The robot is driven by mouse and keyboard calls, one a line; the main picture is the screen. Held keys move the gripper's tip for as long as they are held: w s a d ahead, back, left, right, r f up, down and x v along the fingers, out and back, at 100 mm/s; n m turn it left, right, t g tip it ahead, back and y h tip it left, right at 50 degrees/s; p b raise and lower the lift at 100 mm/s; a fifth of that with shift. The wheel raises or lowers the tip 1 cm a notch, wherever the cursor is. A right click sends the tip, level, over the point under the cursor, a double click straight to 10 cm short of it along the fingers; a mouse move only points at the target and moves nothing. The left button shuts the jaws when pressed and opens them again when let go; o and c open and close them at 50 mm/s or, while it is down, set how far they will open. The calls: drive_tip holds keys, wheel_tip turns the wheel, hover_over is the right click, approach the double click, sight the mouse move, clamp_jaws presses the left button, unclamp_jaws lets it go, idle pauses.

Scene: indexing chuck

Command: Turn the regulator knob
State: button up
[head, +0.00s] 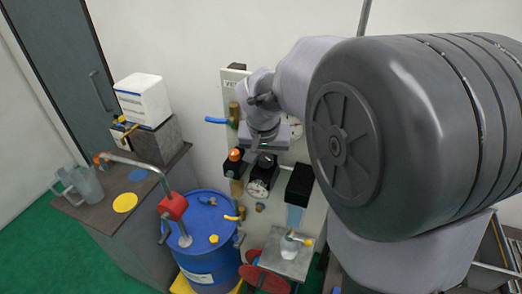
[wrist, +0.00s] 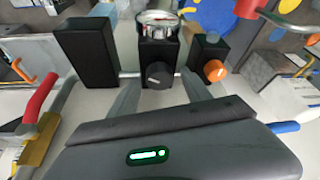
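The regulator is a black block (wrist: 158,50) with a round gauge (wrist: 158,18) and a dark knob (wrist: 159,75) bearing a light mark. In the head view the regulator (head: 262,174) is on the wall panel, just below my gripper (head: 261,149). In the wrist view my gripper (wrist: 160,83) is open, with one finger on each side of the dark knob. Nothing is held. I cannot tell whether the fingers touch the knob or how near they are in depth.
An orange knob (wrist: 214,70) on a smaller black unit is close beside the regulator. A taller black block (wrist: 87,50) is on its other side. The panel (head: 312,214) also carries blue and red handles. A blue drum (head: 209,240) stands below left.

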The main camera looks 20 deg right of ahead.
drive_tip(key=p+v, duration=0.1)
drive_tip(key=v, duration=1.6)
drive_tip(key=shift+r+p, duration=0.15)
drive_tip(key=shift+p, duration=0.2)
drive_tip(key=shift+s, duration=0.15)
drive_tip(key=s+a+f+y+b, duration=0.1)
drive_tip(key=s+a+f+b, duration=0.2)
drive_tip(key=f+b, duration=0.6)
drive_tip(key=s+a+f+n+t+y+b, duration=0.1)
drive_tip(key=s+a+f+b, duration=0.3)
drive_tip(key=f, duration=1.2)
drive_tip(key=s+a+f+t+y+b, duration=0.1)
drive_tip(key=s+a+f+y+b, duration=0.1)
drive_tip(key=s+f+b, duration=0.8)
wheel_tip(320, 180, down, 3)
drive_tip(key=a+b, duration=0.1)
drive_tip(key=b, duration=0.5)
drive_tip(key=shift+a+f+n, duration=0.2)
drive_tip(key=shift+a+n, duration=0.1)
